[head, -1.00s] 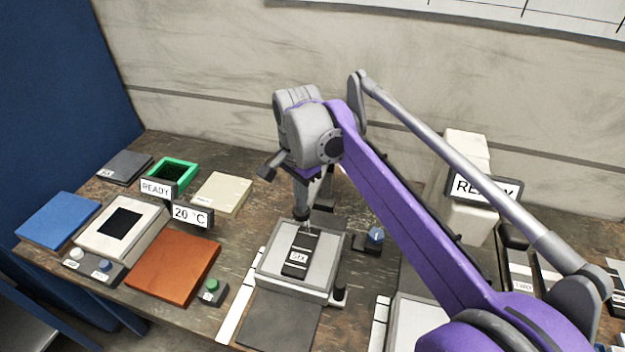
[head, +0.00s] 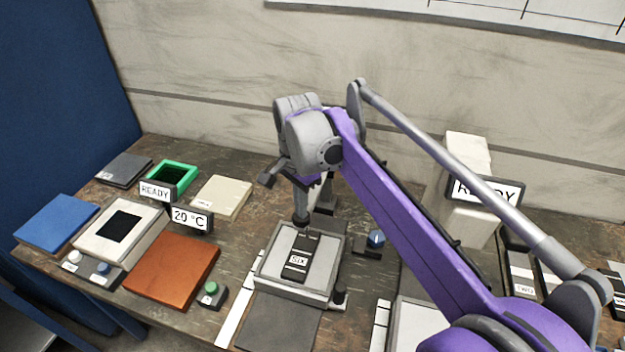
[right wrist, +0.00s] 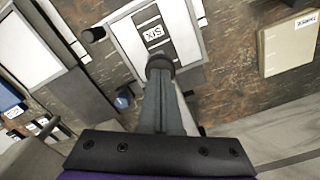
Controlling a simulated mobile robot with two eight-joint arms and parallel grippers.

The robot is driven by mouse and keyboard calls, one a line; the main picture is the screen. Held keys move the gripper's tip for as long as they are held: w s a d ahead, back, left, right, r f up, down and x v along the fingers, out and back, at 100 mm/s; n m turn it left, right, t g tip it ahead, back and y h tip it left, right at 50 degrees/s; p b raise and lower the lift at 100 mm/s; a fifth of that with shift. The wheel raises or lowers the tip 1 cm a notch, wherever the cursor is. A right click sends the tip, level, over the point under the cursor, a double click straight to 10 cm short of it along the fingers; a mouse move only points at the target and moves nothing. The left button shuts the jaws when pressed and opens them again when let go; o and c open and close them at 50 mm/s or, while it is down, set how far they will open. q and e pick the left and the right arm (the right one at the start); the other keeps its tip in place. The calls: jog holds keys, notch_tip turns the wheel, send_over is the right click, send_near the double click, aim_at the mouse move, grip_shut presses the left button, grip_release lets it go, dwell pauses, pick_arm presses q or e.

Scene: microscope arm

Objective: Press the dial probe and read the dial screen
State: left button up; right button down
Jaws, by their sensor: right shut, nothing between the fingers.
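My right gripper (head: 301,208) points down over the grey stage (head: 270,288) at the middle of the bench. Its fingers are shut with nothing between them. A dark round tip (right wrist: 160,63) shows right at the fingertips in the right wrist view; it may be the dial probe, and I cannot tell whether the fingers touch it. Just beyond it a black block marked SIX (head: 296,264) lies on the stage. A READY screen (head: 487,192) at the right is partly covered by my arm. No screen is clearly marked as the dial's. My left gripper is out of view.
A dark post (head: 326,200) stands close behind the gripper. A blue knob (head: 376,238) is right of the stage. At the left are another READY screen (head: 156,192), a 20 °C screen (head: 190,219), a brown plate (head: 172,270) and a green-topped button (head: 210,290).

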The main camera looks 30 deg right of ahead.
jog(key=shift+r+p, duration=1.65)
jog(key=shift+r, duration=1.15)
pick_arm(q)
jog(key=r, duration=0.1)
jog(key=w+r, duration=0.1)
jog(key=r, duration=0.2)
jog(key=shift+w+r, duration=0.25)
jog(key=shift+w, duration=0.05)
pick_arm(e)
jog(key=shift+w, duration=0.1)
jog(key=shift+r, duration=0.45)
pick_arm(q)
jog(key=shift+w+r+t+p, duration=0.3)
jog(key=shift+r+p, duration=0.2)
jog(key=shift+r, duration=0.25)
pick_arm(e)
notch_tip(320, 180, up, 10)
jog(key=shift+f, duration=0.1)
